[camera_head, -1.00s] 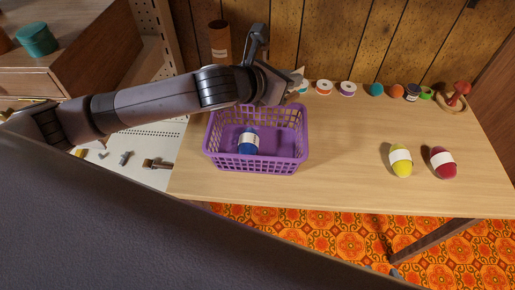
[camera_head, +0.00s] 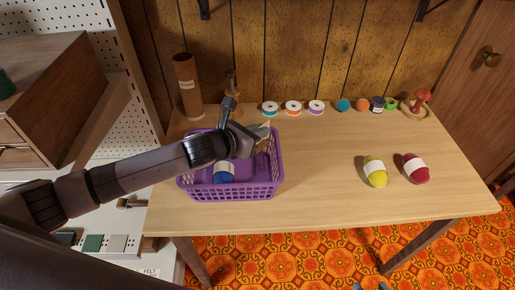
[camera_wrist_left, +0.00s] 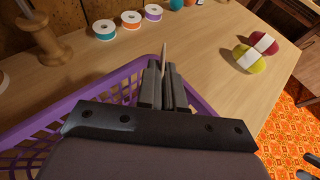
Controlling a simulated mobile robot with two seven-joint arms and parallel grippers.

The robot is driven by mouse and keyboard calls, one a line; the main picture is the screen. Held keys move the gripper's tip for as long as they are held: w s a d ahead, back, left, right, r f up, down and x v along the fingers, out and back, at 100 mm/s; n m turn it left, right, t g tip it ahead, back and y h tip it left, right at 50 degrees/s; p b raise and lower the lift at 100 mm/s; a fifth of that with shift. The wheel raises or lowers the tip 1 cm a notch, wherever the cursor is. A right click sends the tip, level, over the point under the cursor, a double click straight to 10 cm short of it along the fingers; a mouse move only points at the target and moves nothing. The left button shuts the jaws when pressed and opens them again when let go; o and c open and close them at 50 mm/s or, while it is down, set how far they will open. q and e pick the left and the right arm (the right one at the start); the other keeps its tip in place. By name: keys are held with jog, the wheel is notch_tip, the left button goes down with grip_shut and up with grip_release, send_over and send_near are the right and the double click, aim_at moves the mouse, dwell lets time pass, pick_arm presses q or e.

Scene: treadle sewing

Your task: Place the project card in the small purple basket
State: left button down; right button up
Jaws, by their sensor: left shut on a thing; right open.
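The small purple basket (camera_head: 232,190) stands on the left part of the wooden table, with a blue banded yarn ball (camera_head: 223,174) inside. My left gripper (camera_head: 262,132) is above the basket's back right part and shut on a thin pale piece, apparently the project card (camera_head: 266,125). In the left wrist view the card (camera_wrist_left: 164,57) shows nearly edge-on between the fingers (camera_wrist_left: 164,85), and the purple rim (camera_wrist_left: 203,107) passes below them. The card's face is mostly hidden. My right gripper (camera_head: 370,286) shows only its tips at the bottom edge, apart and empty.
Several spools, including an orange one (camera_head: 293,108), and small balls line the table's back. A brown tube (camera_head: 187,86) stands behind the basket. Yellow (camera_head: 375,171) and red (camera_head: 416,169) yarn balls lie at right. The table's middle is clear.

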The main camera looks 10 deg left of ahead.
pick_arm(q)
jog(key=shift+f+b, duration=0.3)
jog(key=shift+f, duration=2.55)
jog(key=shift+f, duration=0.15)
jog(key=shift+f+b, duration=0.4)
jog(key=shift+f, duration=0.1)
jog(key=c, duration=1.3)
grip_release()
jog(key=shift+r, duration=0.1)
jog(key=shift+r, duration=0.3)
jog(key=shift+r+p, duration=0.5)
jog(key=shift+p, duration=0.1)
jog(key=v, duration=1.1)
jog(key=shift+s+a+f, duration=0.1)
jog(key=shift+s+a, duration=0.2)
jog(key=shift+s, duration=0.05)
